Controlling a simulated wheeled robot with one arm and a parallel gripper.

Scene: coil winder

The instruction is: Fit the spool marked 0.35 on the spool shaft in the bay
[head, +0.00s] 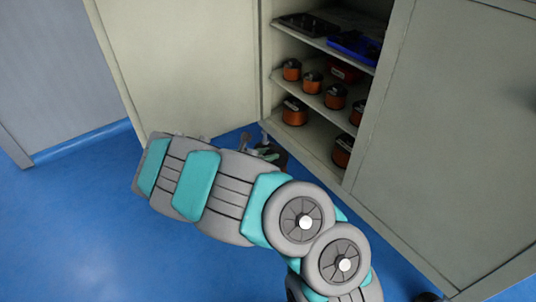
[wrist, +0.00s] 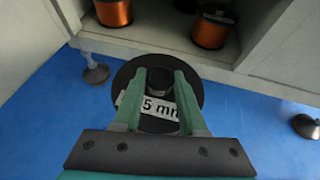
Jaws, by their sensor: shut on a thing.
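My gripper (wrist: 160,75) is shut on a spool (wrist: 157,109) with a black round flange, which faces the wrist camera. Its white label ends in "5 mm"; the fingers hide the first part, so I cannot read the full number. The held spool is in front of and below the cupboard shelf, above the blue floor. In the head view my gripper (head: 268,151) is small, at the open cupboard's foot and mostly behind my arm. The held spool cannot be made out clearly there. The spool shaft and the bay are not in view.
The cupboard has an open door (head: 190,65) at left and a large grey panel (head: 440,140) at right. Several copper-wound spools (head: 294,111) stand on its lower shelves; a blue tray (head: 352,46) is above. Cupboard feet (wrist: 96,73) stand on the floor. The blue floor (head: 90,220) is clear at left.

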